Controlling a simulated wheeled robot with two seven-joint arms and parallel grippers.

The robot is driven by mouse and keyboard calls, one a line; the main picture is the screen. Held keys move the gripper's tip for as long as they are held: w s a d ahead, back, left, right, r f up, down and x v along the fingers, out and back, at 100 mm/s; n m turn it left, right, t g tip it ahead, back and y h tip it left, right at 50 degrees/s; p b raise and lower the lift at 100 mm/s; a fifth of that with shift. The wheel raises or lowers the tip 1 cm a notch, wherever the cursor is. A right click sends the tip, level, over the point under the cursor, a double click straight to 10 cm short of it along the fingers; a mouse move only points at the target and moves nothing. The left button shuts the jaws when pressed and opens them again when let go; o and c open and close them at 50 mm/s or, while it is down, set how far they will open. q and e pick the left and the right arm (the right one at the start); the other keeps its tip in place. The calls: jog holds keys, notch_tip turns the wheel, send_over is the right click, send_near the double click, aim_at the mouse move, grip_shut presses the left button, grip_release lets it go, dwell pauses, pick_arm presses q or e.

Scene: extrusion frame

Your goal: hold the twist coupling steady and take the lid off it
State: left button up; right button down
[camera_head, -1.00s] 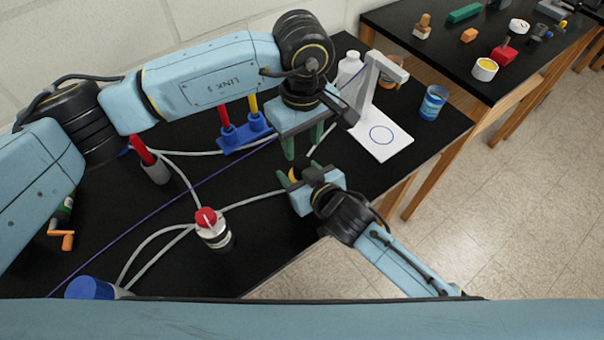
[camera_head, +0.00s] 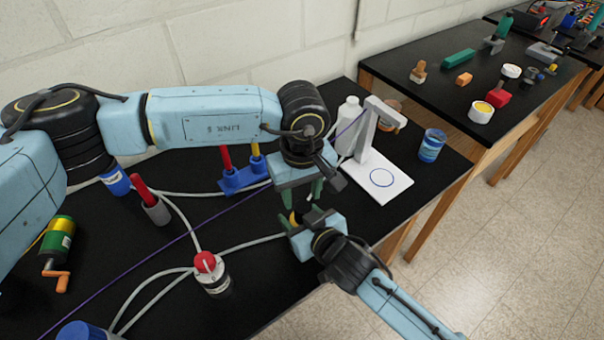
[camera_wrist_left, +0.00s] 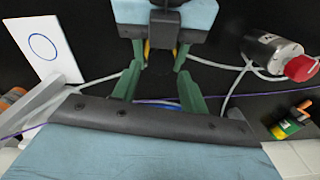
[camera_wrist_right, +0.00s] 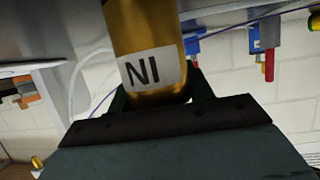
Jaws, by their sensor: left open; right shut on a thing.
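The twist coupling, a brass-coloured cylinder with a white label, is in the right wrist view (camera_wrist_right: 148,40). Its black upper part shows in the head view (camera_head: 296,217). My right gripper (camera_head: 299,226) is shut on it and holds it above the black table near the front edge. My left gripper (camera_head: 303,196) is open, just above the coupling with its fingers pointing down. In the left wrist view its green fingers (camera_wrist_left: 157,85) are spread and empty. The coupling's top is largely hidden there, and I cannot tell whether a finger touches it.
A red-knobbed cylinder (camera_head: 212,275) with grey cables stands left of the grippers. A blue holder (camera_head: 243,178) with red and yellow rods is behind. A white stand (camera_head: 378,183) and blue can (camera_head: 432,145) are to the right. A purple cord crosses the table.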

aim_at(300, 205)
pick_arm(q)
jog(key=shift+f, duration=2.25)
jog(key=c, duration=0.8)
jog(key=n, duration=0.6)
jog(key=shift+s+a, duration=0.1)
jog(key=shift+a, duration=0.05)
jog(key=shift+c, duration=0.3)
jog(key=o, duration=1.1)
